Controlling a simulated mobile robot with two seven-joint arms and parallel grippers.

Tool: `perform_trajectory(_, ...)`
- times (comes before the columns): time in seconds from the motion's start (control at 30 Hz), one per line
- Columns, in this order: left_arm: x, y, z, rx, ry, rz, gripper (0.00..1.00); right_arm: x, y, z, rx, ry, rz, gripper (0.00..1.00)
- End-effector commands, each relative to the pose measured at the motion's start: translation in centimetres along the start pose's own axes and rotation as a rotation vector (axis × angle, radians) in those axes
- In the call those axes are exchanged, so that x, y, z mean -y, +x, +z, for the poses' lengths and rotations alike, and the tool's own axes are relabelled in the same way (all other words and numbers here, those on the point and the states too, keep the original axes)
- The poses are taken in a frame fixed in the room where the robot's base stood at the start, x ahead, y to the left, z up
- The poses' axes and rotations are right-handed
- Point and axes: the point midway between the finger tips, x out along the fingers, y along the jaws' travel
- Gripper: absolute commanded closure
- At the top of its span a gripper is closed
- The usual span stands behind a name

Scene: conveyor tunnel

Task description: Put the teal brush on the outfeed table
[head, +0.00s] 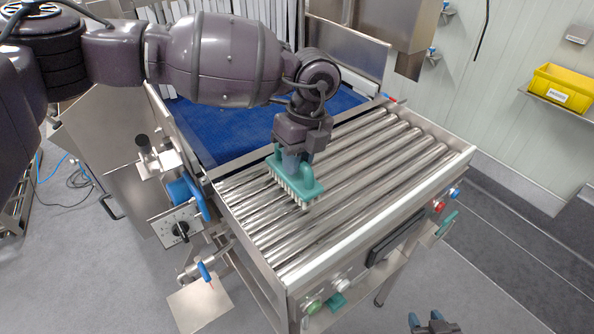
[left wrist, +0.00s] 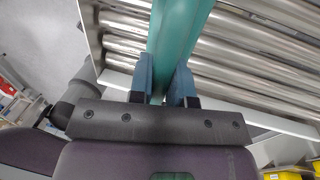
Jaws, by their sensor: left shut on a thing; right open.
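The teal brush (head: 312,187) is in my left gripper (head: 294,160), bristles down, over the left part of the roller table (head: 400,165), which looks like the outfeed table. The pale bristles are at or very near the rollers; I cannot tell whether they touch. In the left wrist view, the two blue fingers of my left gripper (left wrist: 163,82) are shut on the brush's teal handle (left wrist: 182,30), with rollers behind it. My right gripper (head: 428,319) is at the bottom edge of the head view, open and empty, apart from the table.
A blue conveyor belt (head: 225,125) adjoins the rollers at the back. A metal rim with buttons (head: 438,206) runs along the table's front right side. Rollers right of the brush are clear. A yellow bin (head: 562,88) is on a wall shelf.

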Motion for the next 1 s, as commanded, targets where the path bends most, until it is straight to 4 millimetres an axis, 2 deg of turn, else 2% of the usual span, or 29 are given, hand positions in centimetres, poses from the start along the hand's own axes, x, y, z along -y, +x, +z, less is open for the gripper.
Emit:
perform_trajectory(0.23, 0.6, 3.1, 0.0, 0.0, 0.0, 0.002, 1.0, 0.0, -0.3, -0.4, 0.002, 0.0, 0.0, 0.58)
perform_trajectory(0.63, 0.8, 3.8, 0.0, 0.001, 0.0, -0.001, 1.0, 0.0, -0.1, 0.1, 0.005, 0.002, 0.0, 0.58)
perform_trajectory(0.67, 0.8, 3.8, 0.0, 0.0, 0.0, 0.0, 0.81, 0.0, -0.1, 0.1, 0.004, 0.002, 0.0, 0.58)
perform_trajectory(0.8, 0.7, 3.7, 0.0, 0.0, 0.0, 0.0, 0.59, 0.0, -0.1, 0.1, 0.005, 0.002, 0.0, 0.58)
perform_trajectory(0.83, 0.7, 3.7, 0.0, 0.0, 0.0, 0.0, 0.56, 0.0, -0.2, 0.1, 0.005, 0.002, 0.0, 0.58)
perform_trajectory(1.0, 0.7, 3.7, 0.0, 0.0, 0.0, 0.0, 0.56, 0.0, -0.2, 0.0, 0.004, 0.002, 0.0, 0.58)
